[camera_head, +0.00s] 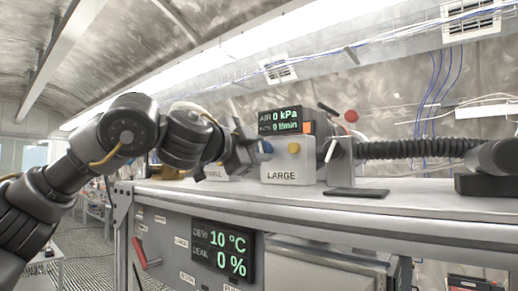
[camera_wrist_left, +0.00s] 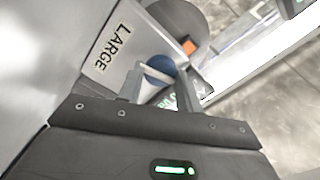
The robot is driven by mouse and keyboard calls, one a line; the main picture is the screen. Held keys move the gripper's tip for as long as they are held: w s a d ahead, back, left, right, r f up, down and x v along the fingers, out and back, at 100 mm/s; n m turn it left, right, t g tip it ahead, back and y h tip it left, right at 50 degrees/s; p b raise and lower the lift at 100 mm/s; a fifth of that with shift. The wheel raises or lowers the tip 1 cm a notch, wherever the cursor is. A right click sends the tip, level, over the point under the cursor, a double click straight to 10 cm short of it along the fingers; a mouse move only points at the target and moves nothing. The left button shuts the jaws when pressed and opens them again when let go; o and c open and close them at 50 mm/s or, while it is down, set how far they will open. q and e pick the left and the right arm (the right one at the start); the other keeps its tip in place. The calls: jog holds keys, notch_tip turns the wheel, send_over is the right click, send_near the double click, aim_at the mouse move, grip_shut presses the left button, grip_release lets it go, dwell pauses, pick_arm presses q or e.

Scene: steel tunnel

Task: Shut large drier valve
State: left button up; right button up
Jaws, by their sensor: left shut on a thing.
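The large drier unit is a pale box labelled LARGE (camera_head: 281,176) on the bench top. A blue round valve knob (camera_head: 267,147) shows at its upper left side. My left gripper (camera_head: 254,152) reaches it from the left. In the left wrist view, the two fingers of my left gripper (camera_wrist_left: 160,88) stand on either side of a pale valve lever (camera_wrist_left: 152,72), with the blue knob (camera_wrist_left: 160,68) just beyond. The fingers are shut on the lever, and the grip is partly hidden in the head view. My right gripper is not in view.
A display (camera_head: 280,121) above the box reads 0 kPa and 0 l/min. A lower display (camera_head: 223,250) reads 10 °C and 0 %. A black corrugated hose (camera_head: 415,148) runs right from the unit. A red lever (camera_head: 139,252) sticks out from the cabinet front.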

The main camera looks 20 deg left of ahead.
pick_arm(q)
jog(key=shift+f+m+b, duration=0.2)
jog(key=shift+m+b, duration=0.45)
jog(key=shift+m, duration=0.05)
jog(key=shift+r+m, duration=0.1)
jog(key=shift+m, duration=0.7)
jog(key=o, duration=1)
jog(key=shift+s+b, duration=0.1)
jog(key=shift+b, duration=0.25)
